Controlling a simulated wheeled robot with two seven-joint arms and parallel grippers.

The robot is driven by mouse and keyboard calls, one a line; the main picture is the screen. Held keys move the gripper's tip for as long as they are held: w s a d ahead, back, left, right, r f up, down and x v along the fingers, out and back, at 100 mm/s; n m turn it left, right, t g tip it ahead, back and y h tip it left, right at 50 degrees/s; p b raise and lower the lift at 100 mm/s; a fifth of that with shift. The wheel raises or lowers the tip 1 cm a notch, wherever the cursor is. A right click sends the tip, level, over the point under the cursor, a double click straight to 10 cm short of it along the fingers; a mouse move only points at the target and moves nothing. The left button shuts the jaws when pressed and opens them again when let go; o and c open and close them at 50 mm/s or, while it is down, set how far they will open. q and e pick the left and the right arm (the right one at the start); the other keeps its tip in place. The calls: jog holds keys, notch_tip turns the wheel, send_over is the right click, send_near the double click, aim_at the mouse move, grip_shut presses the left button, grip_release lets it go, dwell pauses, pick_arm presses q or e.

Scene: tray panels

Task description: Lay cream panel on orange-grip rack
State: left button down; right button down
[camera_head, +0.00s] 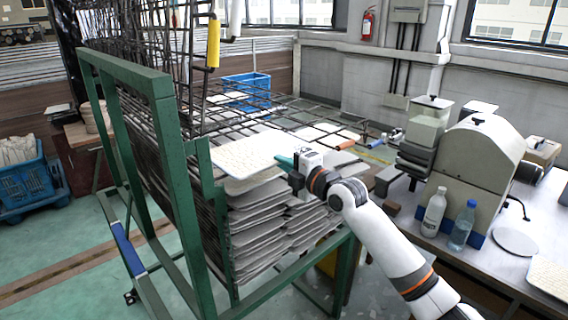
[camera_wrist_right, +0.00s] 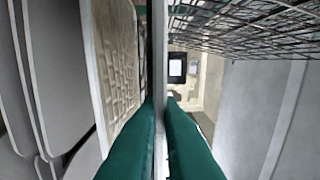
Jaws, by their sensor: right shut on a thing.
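My right gripper (camera_head: 287,162) is shut on the near right edge of a cream panel (camera_head: 243,155). The panel is about level, at the near end of the green-framed stand, above the stacked panels. In the right wrist view the green fingers (camera_wrist_right: 160,125) pinch the thin panel (camera_wrist_right: 159,50), seen edge-on. An orange grip (camera_head: 346,145) is at the front edge of a lowered wire rack (camera_head: 290,122), beyond the gripper. Whether the held panel touches anything beneath it I cannot tell. My left gripper is not in view.
Several grey panels (camera_head: 255,225) fill the lower tiers of the green stand (camera_head: 160,130). Raised wire racks with a yellow grip (camera_head: 213,43) stand behind. At right, a worktable holds a machine (camera_head: 475,165), a white bottle (camera_head: 434,212) and a blue-capped bottle (camera_head: 462,226).

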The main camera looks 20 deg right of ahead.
jog(key=shift+f, duration=0.1)
dwell(0.3)
jog(key=c, duration=1.5)
grip_release()
jog(key=shift+f+b, duration=0.4)
jog(key=shift+b, duration=0.05)
jog(key=shift+s, duration=0.1)
jog(key=v, duration=0.6)
jog(key=shift+s+d, duration=0.15)
jog(key=shift+s, duration=0.2)
jog(key=shift+f, duration=0.1)
dwell(0.5)
